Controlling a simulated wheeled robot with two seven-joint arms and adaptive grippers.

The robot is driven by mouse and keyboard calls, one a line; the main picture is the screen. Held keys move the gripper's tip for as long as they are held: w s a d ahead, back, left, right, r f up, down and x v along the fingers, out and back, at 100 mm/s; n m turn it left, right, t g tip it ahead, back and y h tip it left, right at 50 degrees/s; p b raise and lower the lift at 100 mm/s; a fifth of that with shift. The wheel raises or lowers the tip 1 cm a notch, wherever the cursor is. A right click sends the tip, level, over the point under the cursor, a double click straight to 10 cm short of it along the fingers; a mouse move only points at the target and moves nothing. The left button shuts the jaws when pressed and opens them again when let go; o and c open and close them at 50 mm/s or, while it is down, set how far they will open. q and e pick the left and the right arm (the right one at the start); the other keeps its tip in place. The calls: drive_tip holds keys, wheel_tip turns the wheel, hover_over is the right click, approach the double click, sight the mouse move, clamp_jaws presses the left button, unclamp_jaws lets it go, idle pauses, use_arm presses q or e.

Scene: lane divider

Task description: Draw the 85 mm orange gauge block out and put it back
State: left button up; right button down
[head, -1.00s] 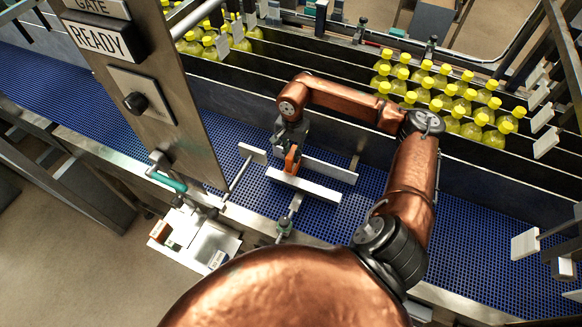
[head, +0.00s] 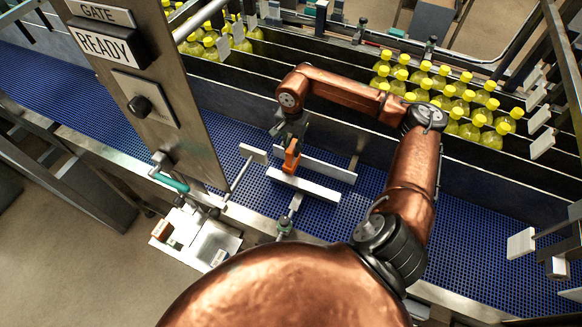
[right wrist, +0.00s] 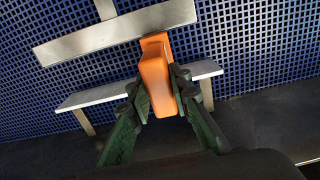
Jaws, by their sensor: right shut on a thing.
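The orange gauge block (head: 291,161) is held in my right gripper (head: 291,146) above the blue conveyor. It is at the left part of the gap between a near pale rail (head: 310,187) and a far pale rail (head: 325,168). In the right wrist view, the two dark fingers (right wrist: 161,100) are shut on the block (right wrist: 154,72) from both sides. The block's far end reaches one metal rail (right wrist: 95,40), and its body crosses in front of the other rail (right wrist: 95,97). Whether it touches either rail, I cannot tell. My left gripper is not in view.
A grey control post with a READY sign (head: 105,43) and a knob stands left of the arm. A metal tray (head: 222,240) with small labelled pieces sits at the conveyor's near edge. Yellow-capped bottles (head: 465,98) stand in the far lane. The blue belt (head: 460,250) is clear at right.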

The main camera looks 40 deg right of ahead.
drive_tip(key=shift+r, duration=0.6)
drive_tip(key=shift+r+p, duration=1.75)
drive_tip(key=shift+r, duration=1.9)
drive_tip(key=shift+s+f, duration=0.1)
